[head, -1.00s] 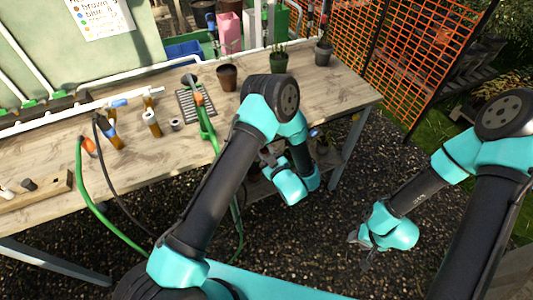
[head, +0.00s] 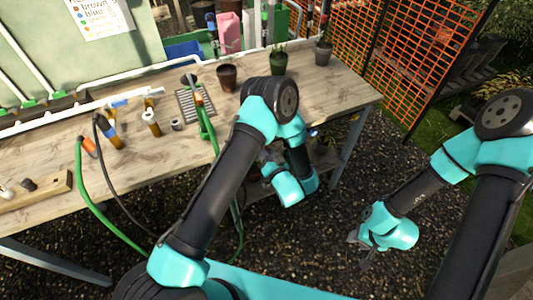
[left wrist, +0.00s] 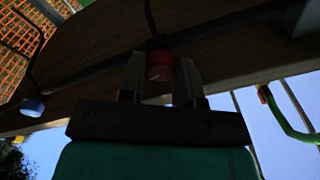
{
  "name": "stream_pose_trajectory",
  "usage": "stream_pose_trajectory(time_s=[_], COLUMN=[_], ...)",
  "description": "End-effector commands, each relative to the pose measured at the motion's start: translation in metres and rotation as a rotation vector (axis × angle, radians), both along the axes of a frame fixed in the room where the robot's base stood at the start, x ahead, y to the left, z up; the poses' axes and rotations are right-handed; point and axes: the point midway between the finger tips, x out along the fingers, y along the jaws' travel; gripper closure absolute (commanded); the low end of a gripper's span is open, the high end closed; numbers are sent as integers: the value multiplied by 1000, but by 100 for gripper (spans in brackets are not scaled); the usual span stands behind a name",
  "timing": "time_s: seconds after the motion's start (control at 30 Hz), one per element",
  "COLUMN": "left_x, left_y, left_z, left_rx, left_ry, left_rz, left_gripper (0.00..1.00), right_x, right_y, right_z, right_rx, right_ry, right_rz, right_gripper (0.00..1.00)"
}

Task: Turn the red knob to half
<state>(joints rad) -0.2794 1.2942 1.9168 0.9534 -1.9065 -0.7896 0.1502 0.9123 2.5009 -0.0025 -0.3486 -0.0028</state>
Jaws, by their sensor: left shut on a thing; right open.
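The red knob (left wrist: 160,68) shows in the left wrist view, below the underside of the bench, with a pale mark on its face. My left gripper (left wrist: 161,80) is shut on it, one finger on each side. In the head view my left gripper (head: 268,158) is at the bench's front edge, partly hidden by my own arm, and the red knob is hidden there. My right gripper (head: 362,245) is open and empty above the gravel, away from the bench.
A blue knob (left wrist: 32,107) sits to the left in the left wrist view. A green hose (left wrist: 290,120) hangs at the right. The wooden bench (head: 320,90) holds pots, tubes and a green watering tool (head: 205,122). An orange mesh fence (head: 400,60) stands behind.

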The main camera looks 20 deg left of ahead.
Motion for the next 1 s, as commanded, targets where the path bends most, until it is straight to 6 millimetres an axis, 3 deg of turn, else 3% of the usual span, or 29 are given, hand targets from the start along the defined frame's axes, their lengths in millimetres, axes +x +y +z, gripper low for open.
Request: stream_pose_trajectory(time_s=[0.4,0.87,0.9,1.0], left_x=[-1,-1,-1,0], left_y=[0,0,0,0], left_z=[-1,-1,-1,-1], left_rx=[153,165,165,165], left_ry=[128,139,139,137], left_rz=[0,0,0,0], left_gripper=[92,92,66,56], right_x=[0,0,0,0], right_y=[0,0,0,0], right_z=[0,0,0,0], right_rx=[0,0,0,0], right_ry=[0,0,0,0], right_rz=[0,0,0,0], right_gripper=[57,57,57,57])
